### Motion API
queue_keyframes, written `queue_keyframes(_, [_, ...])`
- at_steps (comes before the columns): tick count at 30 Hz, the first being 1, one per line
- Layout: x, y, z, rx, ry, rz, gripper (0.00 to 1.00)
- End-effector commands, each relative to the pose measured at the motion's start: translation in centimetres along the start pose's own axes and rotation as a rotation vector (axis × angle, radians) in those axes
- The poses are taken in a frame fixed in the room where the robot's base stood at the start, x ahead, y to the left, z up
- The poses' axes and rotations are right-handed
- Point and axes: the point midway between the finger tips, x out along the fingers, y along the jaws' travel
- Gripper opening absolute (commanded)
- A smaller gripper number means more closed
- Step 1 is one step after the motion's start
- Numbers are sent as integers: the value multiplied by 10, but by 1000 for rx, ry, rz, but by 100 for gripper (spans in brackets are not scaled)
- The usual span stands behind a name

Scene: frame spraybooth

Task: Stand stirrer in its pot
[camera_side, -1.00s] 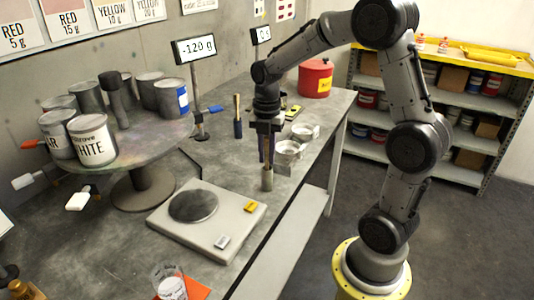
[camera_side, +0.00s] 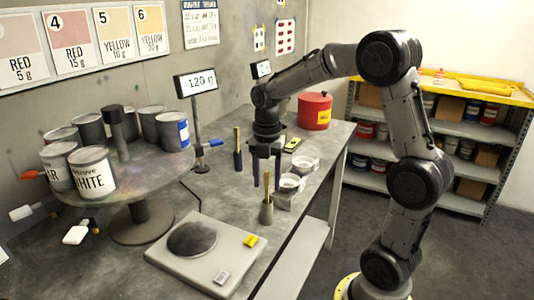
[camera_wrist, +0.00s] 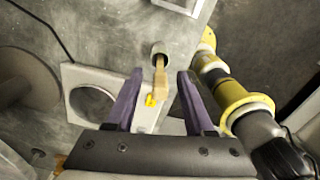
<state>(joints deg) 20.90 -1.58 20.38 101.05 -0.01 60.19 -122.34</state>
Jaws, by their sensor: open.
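The stirrer, a pale wooden stick (camera_side: 267,188), stands inside a small grey pot (camera_side: 266,213) on the bench, beside the scale's far right corner. In the wrist view the stirrer (camera_wrist: 160,87) rises from the pot (camera_wrist: 159,48) toward the camera. My gripper (camera_side: 267,186) is above the pot with its dark purple fingers apart, one on each side of the stick. In the wrist view a gap shows between the stick and each fingertip of the gripper (camera_wrist: 160,73). The stick's lower end is hidden inside the pot.
A scale (camera_side: 165,252) with a dark round plate is in front of the pot. Pale metal dishes (camera_side: 290,183) stand close behind it. A dark holder (camera_side: 237,160) with a wooden handle is behind left. A turntable (camera_side: 150,180) carries several paint cans. The bench edge is close on the right.

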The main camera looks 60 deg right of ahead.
Motion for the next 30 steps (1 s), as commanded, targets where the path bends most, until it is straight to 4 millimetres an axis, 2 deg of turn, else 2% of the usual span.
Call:
queue_keyframes(6, [-51, 1, 1, 0, -4, 7, 53])
queue_keyframes(12, [-88, 0, 0, 0, -2, 4, 53])
queue_keyframes(20, [-110, 1, -2, -7, -2, 3, 53])
queue_keyframes(23, [-127, 1, -14, -37, -24, 39, 53])
queue_keyframes(25, [-138, -6, -30, -68, -39, 66, 53])
queue_keyframes(28, [-149, -25, -59, -94, -60, 113, 53])
queue_keyframes(30, [-151, -41, -79, -35, -70, 157, 53])
